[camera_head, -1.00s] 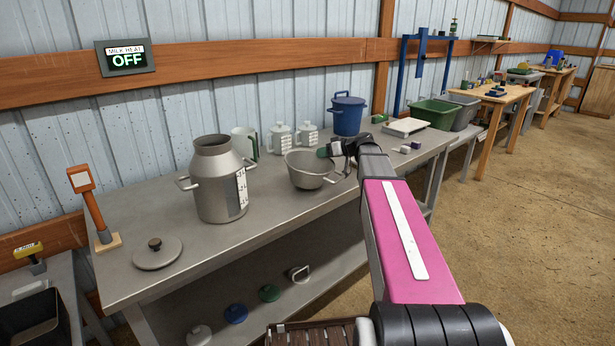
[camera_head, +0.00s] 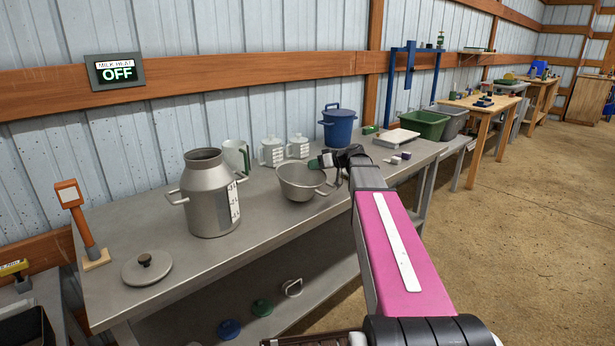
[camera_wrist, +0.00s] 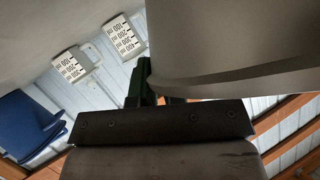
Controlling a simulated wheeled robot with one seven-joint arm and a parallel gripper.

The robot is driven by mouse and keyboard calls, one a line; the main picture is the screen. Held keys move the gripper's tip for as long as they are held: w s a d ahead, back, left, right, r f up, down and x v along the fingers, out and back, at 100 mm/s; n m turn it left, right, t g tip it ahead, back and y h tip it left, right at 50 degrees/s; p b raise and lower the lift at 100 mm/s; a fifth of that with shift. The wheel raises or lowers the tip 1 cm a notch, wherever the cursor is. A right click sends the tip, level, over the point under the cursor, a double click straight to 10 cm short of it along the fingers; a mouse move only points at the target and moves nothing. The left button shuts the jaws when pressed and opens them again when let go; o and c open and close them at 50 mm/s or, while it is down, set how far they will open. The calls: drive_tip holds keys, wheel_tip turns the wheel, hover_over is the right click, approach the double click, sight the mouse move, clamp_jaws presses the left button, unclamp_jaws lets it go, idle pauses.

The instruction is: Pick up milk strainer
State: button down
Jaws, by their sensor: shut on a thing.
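The milk strainer (camera_head: 302,184) is a grey metal bowl with side handles, upright at the middle of the grey table (camera_head: 110,225). My gripper (camera_head: 325,160) reaches it from the right and is shut on its far right rim. In the wrist view the strainer (camera_wrist: 235,45) is a large smooth grey surface at top right. The dark green fingers of my gripper (camera_wrist: 155,88) meet its edge there, and the tips are partly hidden. I cannot tell whether the strainer's base touches the table.
A tall metal milk can (camera_head: 207,195) stands just left of the strainer. White measuring jugs (camera_head: 272,152) and a blue lidded pot (camera_head: 340,126) stand behind. A round lid (camera_head: 147,269) lies at front left. A green tub (camera_head: 424,123) is farther right.

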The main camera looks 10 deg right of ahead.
wheel_tip(320, 180, up, 4)
drive_tip(key=shift+s+a+r, duration=0.1)
drive_tip(key=shift+r, duration=0.1)
drive_tip(key=s+a+r, duration=0.6)
drive_tip(key=s+a, duration=0.1)
drive_tip(key=a, duration=0.1)
drive_tip(key=shift+s+a+r, duration=0.25)
drive_tip(key=shift+s, duration=0.05)
